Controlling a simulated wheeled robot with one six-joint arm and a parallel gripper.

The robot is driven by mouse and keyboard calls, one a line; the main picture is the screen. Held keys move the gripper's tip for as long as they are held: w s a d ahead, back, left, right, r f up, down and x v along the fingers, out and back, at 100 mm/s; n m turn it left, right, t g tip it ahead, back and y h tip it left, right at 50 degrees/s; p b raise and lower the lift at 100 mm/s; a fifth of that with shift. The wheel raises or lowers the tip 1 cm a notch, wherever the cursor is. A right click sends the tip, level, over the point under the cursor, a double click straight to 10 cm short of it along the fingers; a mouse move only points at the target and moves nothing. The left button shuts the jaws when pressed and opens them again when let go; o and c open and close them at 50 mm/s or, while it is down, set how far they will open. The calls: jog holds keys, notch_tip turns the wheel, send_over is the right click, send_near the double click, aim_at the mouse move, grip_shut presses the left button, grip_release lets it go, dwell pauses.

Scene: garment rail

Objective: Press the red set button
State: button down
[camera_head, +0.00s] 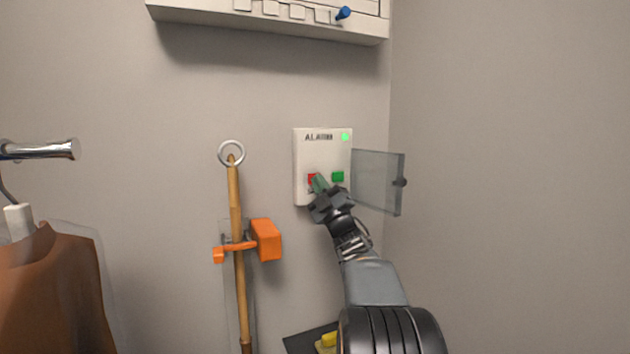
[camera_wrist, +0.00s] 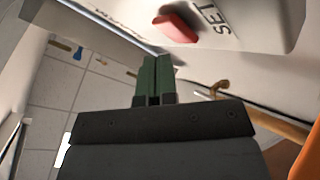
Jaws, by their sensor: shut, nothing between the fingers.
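A white alarm panel (camera_head: 301,160) is on the back wall, with the word ALARM at its top and a lit green lamp (camera_head: 345,137). The red set button (camera_head: 311,178) is at its lower left, partly covered by my gripper (camera_head: 318,183). A green button (camera_head: 338,177) is to its right. In the wrist view the red button (camera_wrist: 176,27) stands beside the word SET, just beyond the tips of my gripper (camera_wrist: 155,58). The green fingers are shut with nothing between them. I cannot tell whether they touch the button.
A clear cover (camera_head: 377,181) stands open at the panel's right side. A wooden pole (camera_head: 236,205) with a ring hangs in an orange clip (camera_head: 266,240) to the left. A brown garment (camera_head: 55,290) hangs at far left. A white unit (camera_head: 270,25) is above.

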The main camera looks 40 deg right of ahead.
jog(key=shift+w+f, duration=0.1)
jog(key=shift+w+d, duration=0.1)
jog(key=shift+w, duration=0.2)
jog(key=shift+w+b, duration=0.35)
dwell(0.7)
jog(key=shift+s+b, duration=0.2)
jog(key=shift+b, duration=0.1)
jog(key=shift+s+b, duration=0.6)
jog(key=shift+b, duration=0.05)
jog(key=shift+s+a+b, duration=0.2)
jog(key=shift+s+b, duration=0.5)
jog(key=shift+s, duration=0.1)
jog(key=shift+s+a+b, duration=0.25)
jog(key=shift+s+b, duration=0.45)
jog(key=shift+s, duration=0.15)
jog(key=shift+s+a+b, duration=0.2)
jog(key=shift+s+b, duration=0.5)
jog(key=shift+s, duration=0.1)
